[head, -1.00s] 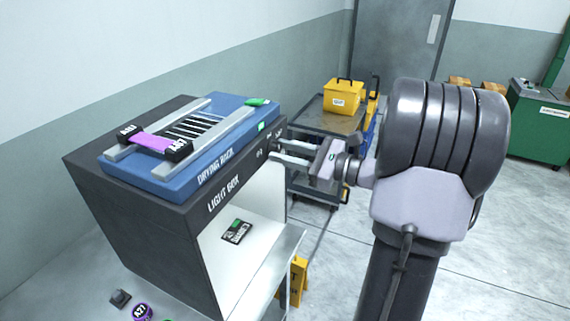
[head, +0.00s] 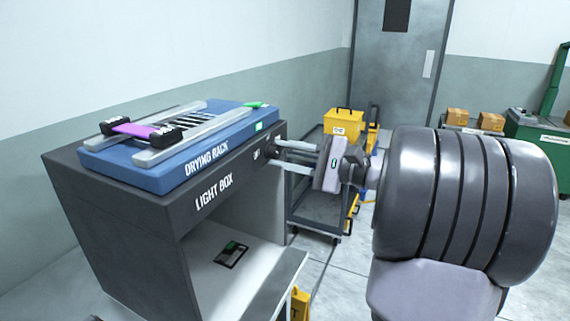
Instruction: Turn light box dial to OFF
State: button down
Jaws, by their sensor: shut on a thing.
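The dark light box (head: 130,225) stands at the left with its front opening facing right. Its dial (head: 272,153) is a small dark knob at the upper right of the front panel, mostly hidden by my fingertips. A small white label (head: 257,154), apparently OFF, shows left of the dial. My gripper (head: 279,156) reaches in from the right, its two pale fingers shut on the dial. The dial's pointer is hidden, so its exact setting cannot be read. The box's inside (head: 240,200) looks grey and unlit.
A blue drying rack (head: 190,172) lies on top of the box, bearing a purple webbing strip (head: 134,129) with black end clamps. A dark card (head: 231,254) lies inside the box. A cart with a yellow bin (head: 343,122) stands behind my gripper.

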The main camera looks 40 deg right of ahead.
dwell(0.4)
jog(key=c, duration=1.1)
grip_release()
jog(key=p+v, duration=0.3)
jog(key=v, duration=1.4)
jog(key=shift+s, duration=0.2)
jog(key=shift+n, duration=0.3)
